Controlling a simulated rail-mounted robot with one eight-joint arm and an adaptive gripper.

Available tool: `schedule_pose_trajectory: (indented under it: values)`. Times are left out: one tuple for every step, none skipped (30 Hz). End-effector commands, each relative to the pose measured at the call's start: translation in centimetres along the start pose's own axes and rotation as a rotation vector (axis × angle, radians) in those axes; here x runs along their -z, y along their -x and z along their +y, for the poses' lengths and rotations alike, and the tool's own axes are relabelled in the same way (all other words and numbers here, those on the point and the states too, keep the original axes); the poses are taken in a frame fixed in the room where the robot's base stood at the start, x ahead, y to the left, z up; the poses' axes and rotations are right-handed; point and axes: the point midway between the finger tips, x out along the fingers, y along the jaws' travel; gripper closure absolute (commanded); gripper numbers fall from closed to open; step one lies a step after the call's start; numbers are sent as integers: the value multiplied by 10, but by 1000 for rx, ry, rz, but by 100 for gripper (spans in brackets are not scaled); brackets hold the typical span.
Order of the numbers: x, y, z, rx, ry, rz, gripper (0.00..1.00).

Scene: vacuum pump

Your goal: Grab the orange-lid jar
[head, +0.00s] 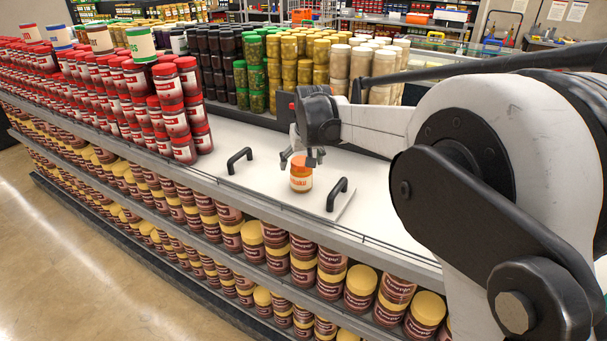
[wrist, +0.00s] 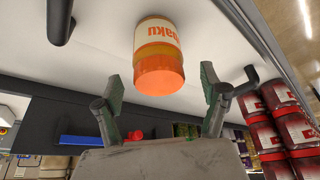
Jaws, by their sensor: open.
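The orange-lid jar (head: 301,174) stands upright on a white board between two black handles in the head view. It has an orange lid and a white label with orange lettering. In the wrist view the jar (wrist: 158,55) appears upside down, its lid toward my gripper. My gripper (head: 301,158) is above the jar in the head view, fingers pointing down near the lid. In the wrist view my gripper (wrist: 160,90) has its two fingers spread wide, with the lid between and just beyond the tips. Nothing is held.
Black handles (head: 239,160) (head: 337,194) rise on either side of the jar. Red jars (head: 170,105) are stacked at left, and green and yellow jars (head: 290,65) stand behind. Brown jars with yellow lids (head: 362,290) fill the lower shelves. The white shelf around the jar is mostly clear.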

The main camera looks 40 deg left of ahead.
Motion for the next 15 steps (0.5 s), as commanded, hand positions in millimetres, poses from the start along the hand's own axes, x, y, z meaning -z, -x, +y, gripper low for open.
schedule_pose_trajectory:
  values:
    - [0,-4,0,0,0,0,24]
    - [1,-6,0,0,0,0,24]
    - [1,-11,1,0,0,0,24]
    - [1,-15,1,0,0,0,24]
    - [2,-19,1,0,0,0,24]
    - [2,-25,1,0,0,0,24]
    - [2,-28,2,0,0,0,24]
    - [2,-32,1,0,0,0,24]
    - [2,-37,1,0,0,0,24]
    - [2,-40,1,0,0,0,24]
    - [2,-43,1,0,0,0,24]
    - [1,-46,1,0,0,0,24]
    - [1,-48,1,0,0,0,24]
    - [1,-49,1,0,0,0,24]
    - [1,-50,1,0,0,0,24]
